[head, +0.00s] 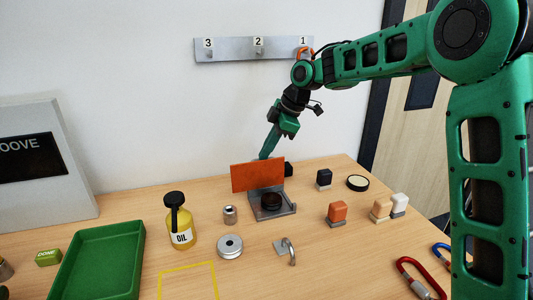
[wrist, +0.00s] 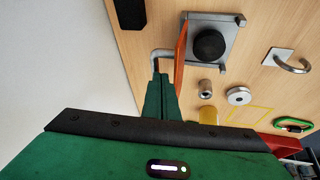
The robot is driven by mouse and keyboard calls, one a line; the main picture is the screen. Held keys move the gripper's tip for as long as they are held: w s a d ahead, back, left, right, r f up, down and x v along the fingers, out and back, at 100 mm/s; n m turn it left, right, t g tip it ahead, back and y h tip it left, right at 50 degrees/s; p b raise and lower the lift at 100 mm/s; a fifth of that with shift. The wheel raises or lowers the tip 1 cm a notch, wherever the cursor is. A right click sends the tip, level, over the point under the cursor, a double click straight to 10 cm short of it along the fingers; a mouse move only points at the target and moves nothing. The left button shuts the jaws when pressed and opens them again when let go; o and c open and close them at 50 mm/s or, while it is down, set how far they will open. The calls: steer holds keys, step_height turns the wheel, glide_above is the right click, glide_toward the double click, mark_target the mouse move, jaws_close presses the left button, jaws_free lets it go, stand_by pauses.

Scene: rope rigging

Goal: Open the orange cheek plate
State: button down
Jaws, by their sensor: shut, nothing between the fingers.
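The orange cheek plate (head: 257,177) stands upright at the back edge of its grey metal base (head: 284,211), swung up off it. The dark round sheave (head: 271,201) on the base is uncovered. In the wrist view the plate (wrist: 181,52) is nearly edge-on beside the base (wrist: 230,29) and sheave (wrist: 209,46). My gripper (head: 266,154) points down behind the plate, its tips partly hidden there. In the wrist view its shut, empty fingers (wrist: 160,80) are close beside the plate, near a bent grey bar (wrist: 157,57); contact cannot be told.
An oil bottle (head: 181,225), a small metal cylinder (head: 230,215), a silver disc (head: 229,246) and a grey hook (head: 290,250) stand in front. Orange (head: 337,212) and black (head: 324,178) blocks are to the right. A green tray (head: 98,262) is at left. The wall is close behind.

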steer(key=w+d+r, duration=0.1)
steer(key=d+r, duration=0.3)
steer(key=r, duration=0.5)
steer(key=s+d+f+m+h, duration=0.2)
steer(key=s+d+m, duration=0.5)
steer(key=d, duration=0.4)
steer(key=s+d+f+m+h, duration=0.25)
steer(key=s+d+m, duration=0.35)
steer(key=s+d, duration=0.35)
steer(key=s+d+f+m, duration=0.3)
steer(key=s+d+m, duration=0.1)
steer(key=s, duration=0.5)
steer(key=s+d+f+m+g, duration=0.1)
steer(key=s+d+f+m, duration=0.2)
steer(key=s, duration=0.6)
steer(key=s+d+f+m, duration=0.4)
steer(key=s+f+m, duration=0.1)
steer(key=s, duration=0.4)
steer(key=shift+d+m+g, duration=0.3)
steer(key=shift+g, duration=0.1)
